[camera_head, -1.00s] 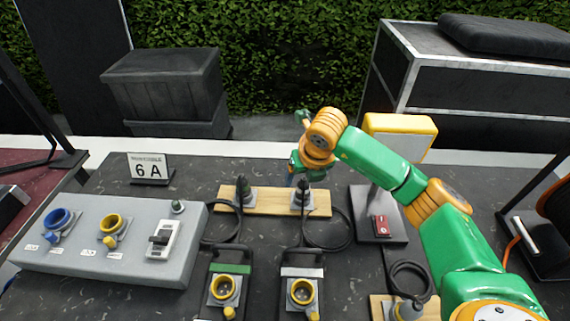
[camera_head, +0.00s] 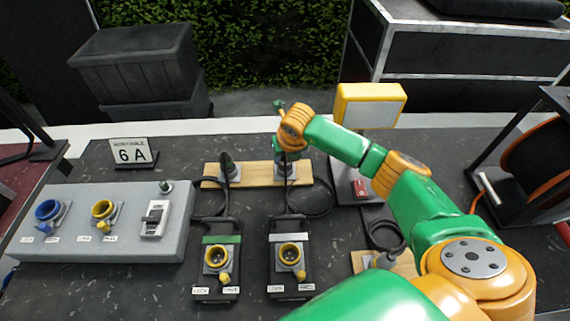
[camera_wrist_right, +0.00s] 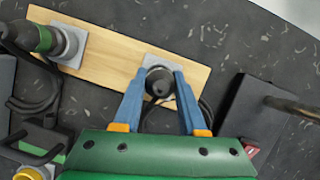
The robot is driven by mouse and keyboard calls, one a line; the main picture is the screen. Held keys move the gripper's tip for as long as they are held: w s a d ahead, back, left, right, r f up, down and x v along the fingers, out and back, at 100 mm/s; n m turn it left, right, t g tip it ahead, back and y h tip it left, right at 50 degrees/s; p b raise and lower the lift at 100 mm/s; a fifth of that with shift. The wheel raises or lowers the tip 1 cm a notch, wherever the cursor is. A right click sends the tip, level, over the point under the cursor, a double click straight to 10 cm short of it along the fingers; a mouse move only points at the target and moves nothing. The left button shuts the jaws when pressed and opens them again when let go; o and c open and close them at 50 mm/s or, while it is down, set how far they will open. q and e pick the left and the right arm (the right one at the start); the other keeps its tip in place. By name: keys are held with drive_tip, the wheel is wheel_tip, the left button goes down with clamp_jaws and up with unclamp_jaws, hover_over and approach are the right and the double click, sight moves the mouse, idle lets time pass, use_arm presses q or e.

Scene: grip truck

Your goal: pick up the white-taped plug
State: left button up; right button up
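A wooden board (camera_head: 256,176) holds two upright dark plugs in grey sockets. The right-hand plug (camera_wrist_right: 158,83) shows end-on in the right wrist view as a round black top; its tape is not visible there. My right gripper (camera_head: 287,158) points down over this plug and hides most of it in the head view. In the right wrist view its two blue fingers (camera_wrist_right: 160,80) are apart, one on each side of the plug; I see no firm grip. The left-hand plug (camera_head: 228,165) has a green band (camera_wrist_right: 43,38). My left gripper is out of view.
A box with a white stripe (camera_head: 290,262) and one with a green stripe (camera_head: 218,262) stand in front of the board, cables running from them. A grey panel (camera_head: 105,240) lies left. A yellow-framed lamp (camera_head: 370,105) stands right of the gripper.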

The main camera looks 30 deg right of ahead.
drive_tip(key=shift+w, duration=0.15)
clamp_jaws()
drive_tip(key=shift+r, duration=0.2)
wheel_tip(320, 180, up, 3)
drive_tip(key=shift+a+f+b, duration=0.1)
drive_tip(key=shift+f+b, duration=0.05)
drive_tip(key=shift+b, duration=1.05)
drive_tip(key=s+a+r+b, duration=0.2)
drive_tip(key=s+a+r, duration=0.7)
drive_tip(key=s+r, duration=0.1)
wheel_tip(320, 180, up, 7)
drive_tip(key=p, duration=0.5)
drive_tip(key=shift+s+a+p, duration=0.15)
drive_tip(key=shift+a+p, duration=0.1)
drive_tip(key=shift+p, duration=0.05)
